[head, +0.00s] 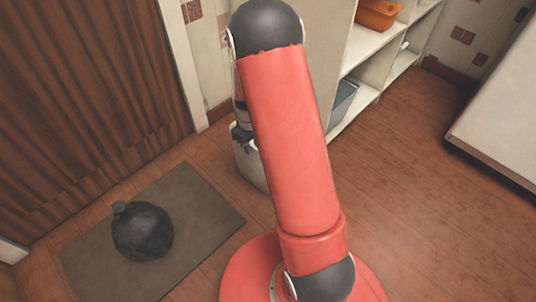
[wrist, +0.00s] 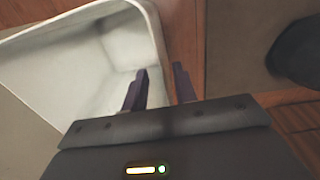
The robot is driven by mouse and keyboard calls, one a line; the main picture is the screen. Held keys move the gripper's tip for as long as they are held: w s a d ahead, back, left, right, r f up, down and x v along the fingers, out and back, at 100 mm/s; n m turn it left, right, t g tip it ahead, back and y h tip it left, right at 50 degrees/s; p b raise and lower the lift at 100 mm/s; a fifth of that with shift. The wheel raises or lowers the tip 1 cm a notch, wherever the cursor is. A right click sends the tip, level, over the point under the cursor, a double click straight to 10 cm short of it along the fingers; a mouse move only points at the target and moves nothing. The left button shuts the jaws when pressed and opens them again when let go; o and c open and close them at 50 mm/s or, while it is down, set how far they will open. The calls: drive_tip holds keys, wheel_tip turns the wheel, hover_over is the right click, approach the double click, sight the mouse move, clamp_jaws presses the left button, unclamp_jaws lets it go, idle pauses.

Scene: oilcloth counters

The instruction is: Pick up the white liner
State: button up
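A white bin (head: 249,165) stands on the floor by the wall in the head view, partly hidden behind my red arm. The wrist view looks down into it, showing its pale rim (wrist: 157,40). The whitish inner surface (wrist: 118,70) looks like the white liner; I cannot clearly tell it from the bin wall. My gripper (wrist: 161,82) is open, its two dark fingers pointing down at the rim, one on the inner side and one on the outer side. Nothing is seen gripped between them. In the head view the gripper (head: 241,132) is at the bin's top, partly hidden.
A dark, round, knotted bag (head: 143,232) lies on a grey-brown mat (head: 205,205) left of the bin. A white shelf unit (head: 362,95) with an orange container (head: 378,14) stands behind right.

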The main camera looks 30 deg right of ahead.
sight(252, 160)
wheel_tip(252, 160, down, 5)
drive_tip(key=shift+a+r+b, duration=0.1)
drive_tip(key=shift+a+b, duration=0.05)
drive_tip(key=shift+b, duration=0.4)
clamp_jaws()
